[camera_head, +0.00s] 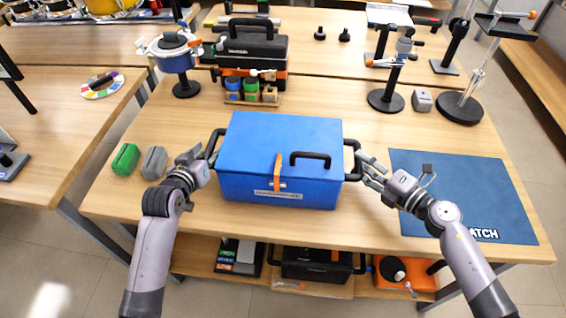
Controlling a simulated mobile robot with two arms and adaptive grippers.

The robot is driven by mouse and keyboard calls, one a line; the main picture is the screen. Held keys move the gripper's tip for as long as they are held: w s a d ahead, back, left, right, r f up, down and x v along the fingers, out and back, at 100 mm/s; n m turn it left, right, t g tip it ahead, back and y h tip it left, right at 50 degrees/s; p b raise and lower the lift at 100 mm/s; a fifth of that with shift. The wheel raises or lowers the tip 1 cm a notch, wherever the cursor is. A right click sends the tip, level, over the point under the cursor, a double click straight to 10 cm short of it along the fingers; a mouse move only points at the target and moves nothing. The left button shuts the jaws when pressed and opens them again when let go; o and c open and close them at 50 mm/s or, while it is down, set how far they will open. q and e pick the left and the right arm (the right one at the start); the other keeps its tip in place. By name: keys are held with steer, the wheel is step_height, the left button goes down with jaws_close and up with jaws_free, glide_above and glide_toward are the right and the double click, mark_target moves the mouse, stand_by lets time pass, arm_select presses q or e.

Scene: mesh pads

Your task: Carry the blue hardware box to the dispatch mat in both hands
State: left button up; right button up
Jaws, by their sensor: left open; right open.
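The blue hardware box (250,150) sits on the wooden table, lid shut, with an orange latch at the front and a black handle at each end. My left gripper (197,153) is open beside the box's left handle (214,143). My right gripper (366,166) is open beside the right handle (352,158); I cannot tell whether either one touches. The blue dispatch mat (465,185) lies flat on the table to the right of the box. My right arm covers part of the mat and its lettering.
Black-based stands (386,100) and a small grey block (421,101) stand behind the mat.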

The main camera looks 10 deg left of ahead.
arm_select(q)
steer(key=shift+x, duration=1.05)
arm_select(e)
steer(key=shift+x, duration=1.05)
arm_select(q)
steer(key=shift+c, duration=0.2)
arm_select(e)
steer(key=shift+c, duration=0.2)
arm_select(q)
jaws_close()
arm_select(e)
jaws_close()
arm_select(q)
steer(key=shift+w+r, duration=0.1)
steer(key=shift+r, duration=0.15)
arm_select(e)
steer(key=shift+w+r, duration=0.1)
steer(key=shift+r, duration=0.05)
